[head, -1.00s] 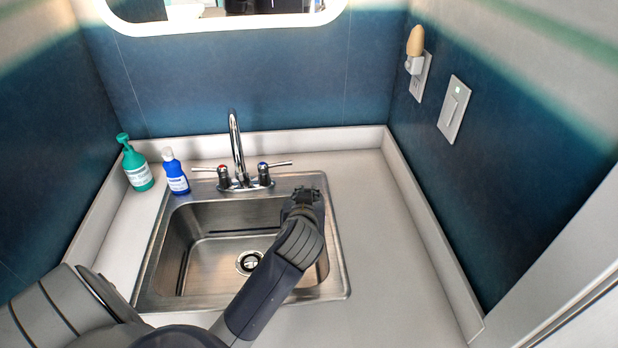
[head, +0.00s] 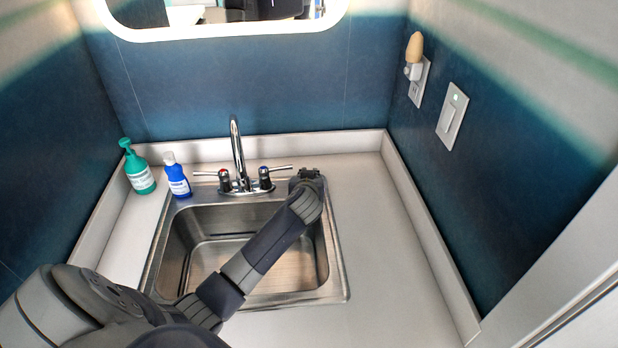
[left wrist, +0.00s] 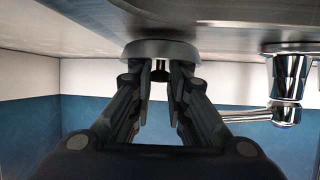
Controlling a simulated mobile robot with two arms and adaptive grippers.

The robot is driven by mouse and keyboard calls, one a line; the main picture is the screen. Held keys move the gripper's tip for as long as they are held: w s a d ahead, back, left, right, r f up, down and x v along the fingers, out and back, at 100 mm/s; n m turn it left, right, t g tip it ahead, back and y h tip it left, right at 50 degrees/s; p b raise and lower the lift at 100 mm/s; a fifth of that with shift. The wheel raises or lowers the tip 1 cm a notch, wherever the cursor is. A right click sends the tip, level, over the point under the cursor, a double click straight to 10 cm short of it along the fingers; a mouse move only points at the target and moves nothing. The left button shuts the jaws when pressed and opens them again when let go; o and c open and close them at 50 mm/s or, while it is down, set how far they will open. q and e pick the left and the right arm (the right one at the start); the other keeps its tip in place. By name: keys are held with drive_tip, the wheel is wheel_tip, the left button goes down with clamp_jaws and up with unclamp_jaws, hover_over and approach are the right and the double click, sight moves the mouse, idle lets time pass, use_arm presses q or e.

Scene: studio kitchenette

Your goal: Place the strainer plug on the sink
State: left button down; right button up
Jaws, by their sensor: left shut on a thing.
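The steel sink (head: 338,262) is set in the counter, with its basin partly covered by my left arm. My left gripper (head: 307,176) is at the back right corner of the sink, right of the faucet. In the left wrist view my gripper (left wrist: 160,80) is shut on the strainer plug (left wrist: 160,50), a grey disc with a short dark stem between the fingertips. The disc is close to the steel surface; I cannot tell if it touches. The plug is not made out in the head view. The drain is hidden behind my arm.
The chrome faucet (head: 237,150) with two handles stands at the sink's back. A green pump bottle (head: 140,176) and a blue bottle (head: 177,178) stand at the left. The counter (head: 390,240) right of the sink is clear. Walls close in at both sides.

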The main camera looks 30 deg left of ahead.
use_arm(q)
drive_tip(key=shift+f, duration=0.1)
drive_tip(key=shift+f, duration=0.15)
drive_tip(key=c, duration=1.6)
unclamp_jaws()
drive_tip(key=shift+o, duration=0.2)
drive_tip(key=shift+r, duration=0.25)
drive_tip(key=shift+s+d, duration=0.2)
drive_tip(key=shift+s, duration=0.05)
drive_tip(key=v, duration=1.1)
drive_tip(key=shift+s+r, duration=0.1)
drive_tip(key=shift+r, duration=0.1)
